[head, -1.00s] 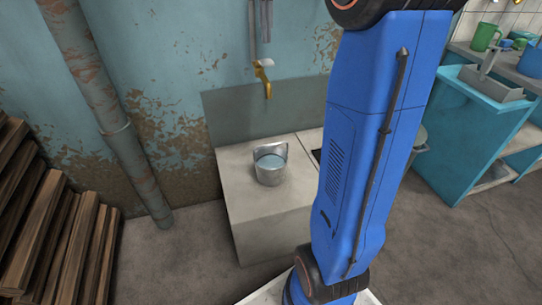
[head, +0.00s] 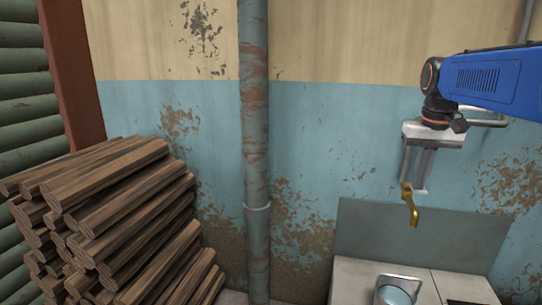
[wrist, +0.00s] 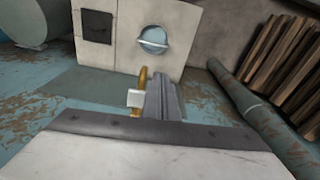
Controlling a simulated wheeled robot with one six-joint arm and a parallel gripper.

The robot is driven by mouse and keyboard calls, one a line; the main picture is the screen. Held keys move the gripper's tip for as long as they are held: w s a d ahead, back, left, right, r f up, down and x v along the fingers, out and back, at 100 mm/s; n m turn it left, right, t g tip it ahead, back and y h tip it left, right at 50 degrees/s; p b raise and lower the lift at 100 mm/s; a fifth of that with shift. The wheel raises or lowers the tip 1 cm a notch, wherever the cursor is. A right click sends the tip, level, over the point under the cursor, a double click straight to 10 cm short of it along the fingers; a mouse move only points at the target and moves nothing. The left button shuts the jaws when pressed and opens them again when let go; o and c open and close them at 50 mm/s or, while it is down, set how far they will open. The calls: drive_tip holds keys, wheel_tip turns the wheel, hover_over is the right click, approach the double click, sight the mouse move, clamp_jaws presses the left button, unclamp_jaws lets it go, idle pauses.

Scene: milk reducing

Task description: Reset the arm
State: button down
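My gripper (head: 420,188) hangs fingers down below the blue arm at the upper right of the head view. In the wrist view its grey fingers (wrist: 160,95) stand close together as one narrow block, and I see nothing between them. The brass tap (head: 411,208) is right by the fingertips in the head view. In the wrist view the tap (wrist: 141,82) shows just left of the fingers; whether they touch is unclear.
A stack of wooden planks (head: 120,215) fills the left side. A rusty vertical pipe (head: 255,130) runs down the wall between planks and tap. The wall left of the arm is clear.

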drive_tip(key=s+a+f+n+t, duration=0.1)
drive_tip(key=s+a+f, duration=0.4)
drive_tip(key=s+f, duration=0.4)
drive_tip(key=s+a+f+n+t, duration=0.1)
drive_tip(key=s+a+f+t, duration=0.1)
drive_tip(key=s+a+f, duration=0.3)
drive_tip(key=s+f, duration=0.4)
drive_tip(key=s, duration=0.4)
drive_tip(key=shift+s+f+t, duration=0.3)
drive_tip(key=shift+s, duration=0.1)
